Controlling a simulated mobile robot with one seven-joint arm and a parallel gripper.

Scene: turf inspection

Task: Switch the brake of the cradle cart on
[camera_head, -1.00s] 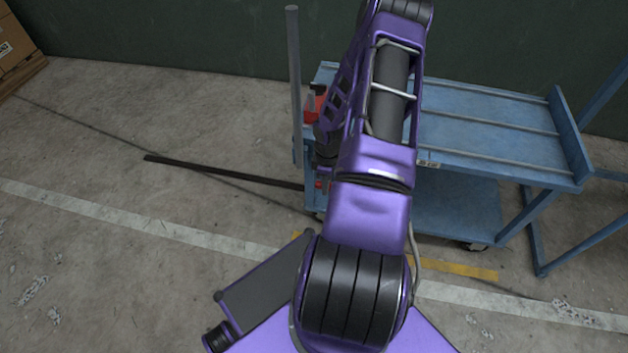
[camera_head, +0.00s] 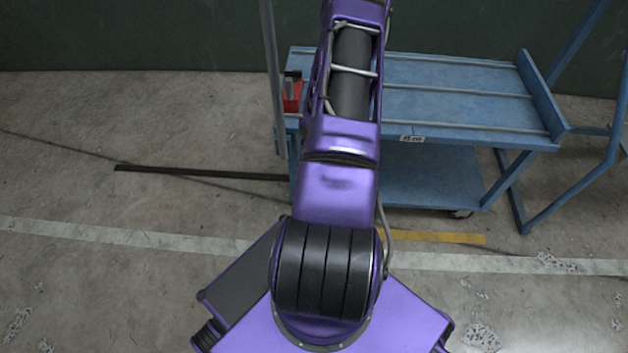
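The blue cradle cart (camera_head: 455,108) stands in the middle and right, with a flat railed top and a lower shelf (camera_head: 430,178). At its left end is a small red part with a grey upright piece (camera_head: 291,90), partly beside my arm. I cannot tell from this view whether it is the brake or how it is set. My purple arm reaches up across the cart's left part and hides some of it. My gripper does not show.
A grey upright post (camera_head: 270,75) stands at the cart's left end. A dark flat bar (camera_head: 195,172) lies on the floor to the left. Blue tubing (camera_head: 575,185) stands at the right.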

